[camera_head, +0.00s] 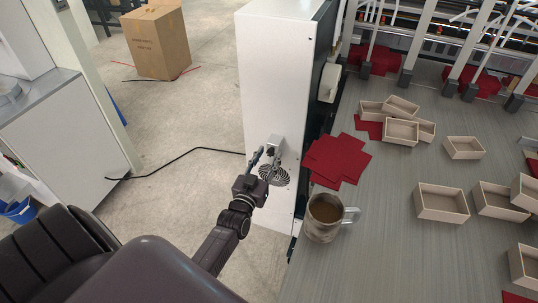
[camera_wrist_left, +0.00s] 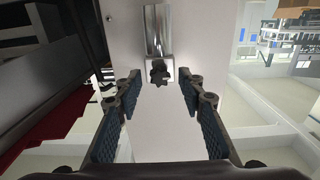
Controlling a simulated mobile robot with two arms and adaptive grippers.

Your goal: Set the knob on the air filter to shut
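The air filter knob (camera_wrist_left: 160,74) is a dark, lobed knob on a small metal block below a shiny metal cylinder (camera_wrist_left: 154,32) in the left wrist view. In the head view the light-coloured filter unit (camera_head: 276,143) sticks out from the side of the white cabinet, and the knob is small and partly hidden by my fingers. My left gripper (camera_head: 266,158) is open in front of the filter. In the wrist view its two fingers (camera_wrist_left: 158,90) stand apart, one on each side of the knob, with gaps between. My right gripper is not in view.
The white cabinet (camera_head: 268,75) has a round vent (camera_head: 274,177) below the filter. To its right, the grey table (camera_head: 380,230) holds a mug (camera_head: 325,217), red sheets (camera_head: 338,160) and several small boxes (camera_head: 441,201). A black cable (camera_head: 190,155) lies on the floor at left.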

